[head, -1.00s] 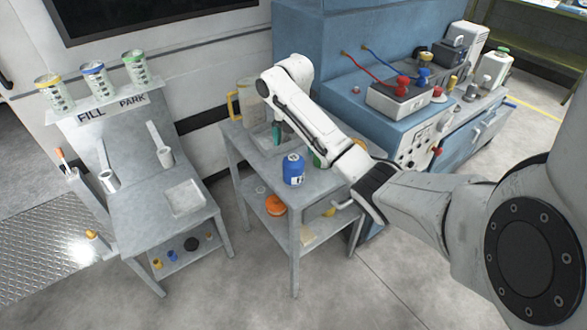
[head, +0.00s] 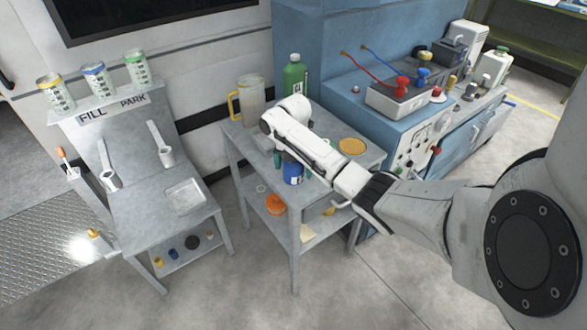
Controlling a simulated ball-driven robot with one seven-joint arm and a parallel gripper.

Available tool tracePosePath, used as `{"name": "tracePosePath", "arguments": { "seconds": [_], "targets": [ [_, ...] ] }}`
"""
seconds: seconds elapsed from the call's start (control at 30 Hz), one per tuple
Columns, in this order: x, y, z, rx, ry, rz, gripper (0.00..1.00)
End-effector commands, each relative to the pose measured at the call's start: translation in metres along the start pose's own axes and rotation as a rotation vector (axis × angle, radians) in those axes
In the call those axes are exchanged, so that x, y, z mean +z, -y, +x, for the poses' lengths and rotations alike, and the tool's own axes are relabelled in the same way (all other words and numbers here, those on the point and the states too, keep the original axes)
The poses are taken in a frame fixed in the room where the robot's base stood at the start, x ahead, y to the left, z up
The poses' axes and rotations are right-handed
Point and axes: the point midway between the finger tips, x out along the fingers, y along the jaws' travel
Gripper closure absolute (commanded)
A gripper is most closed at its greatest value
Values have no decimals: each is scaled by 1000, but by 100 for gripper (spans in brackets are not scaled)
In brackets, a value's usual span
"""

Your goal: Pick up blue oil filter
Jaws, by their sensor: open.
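The blue oil filter (head: 293,175) is a blue can with a white label. It stands upright on the small grey table (head: 262,174) in the head view. My gripper (head: 279,160) points down at the filter, with a dark teal fingertip just left of it. My white wrist covers the filter's top and the rest of the gripper. The gripper is open; whether a finger touches the filter cannot be seen.
A clear jug with a yellow handle (head: 247,100) and a green bottle (head: 294,76) stand behind my wrist. A yellow-topped round item (head: 352,146) lies to the right. An orange item (head: 275,204) sits on the lower shelf. A grey fill stand (head: 150,207) is at left.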

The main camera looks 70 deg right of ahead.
Motion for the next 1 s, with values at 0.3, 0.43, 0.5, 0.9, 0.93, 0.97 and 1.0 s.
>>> {"name": "tracePosePath", "arguments": {
  "seconds": [0.3, 0.43, 0.5, 0.9, 0.93, 0.97, 1.0],
  "targets": [
    [0, 0, 0, 0, 0, 0, 22],
    [0, 0, 0, 0, 0, 0, 34],
    [0, 0, 0, 0, -1, 0, 41],
    [0, 0, -1, 1, 1, 0, 68],
    [0, 0, -1, 1, 1, 0, 68],
    [0, 0, -1, 1, 1, 0, 68],
    [0, 0, -2, 1, 1, 0, 68]
  ]
}}
